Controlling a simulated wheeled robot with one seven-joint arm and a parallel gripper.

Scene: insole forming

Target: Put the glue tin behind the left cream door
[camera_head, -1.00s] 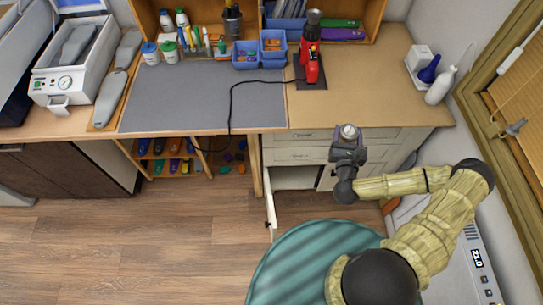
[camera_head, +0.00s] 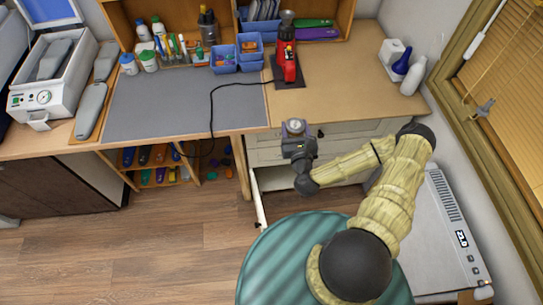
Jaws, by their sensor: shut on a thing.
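The glue tin (camera_head: 295,125) shows as a small round metallic top at the upper end of my gripper (camera_head: 297,139). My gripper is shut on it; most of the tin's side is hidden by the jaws. The left cream door (camera_head: 259,204) stands open and is seen nearly edge-on, pointing out toward me. The opening behind it, with a pale cabinet floor (camera_head: 277,180), is partly visible left of my wrist. In the picture, the tin overlaps the cream drawer fronts (camera_head: 264,152), above and right of the open door; its exact distance from them cannot be told.
The bench top (camera_head: 350,85) overhangs the cabinet. A red tool (camera_head: 285,65) and blue bins (camera_head: 224,62) stand on it. A green striped round surface (camera_head: 270,262) lies in front of the open door. A white appliance (camera_head: 440,235) stands at right. Wood floor at left is clear.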

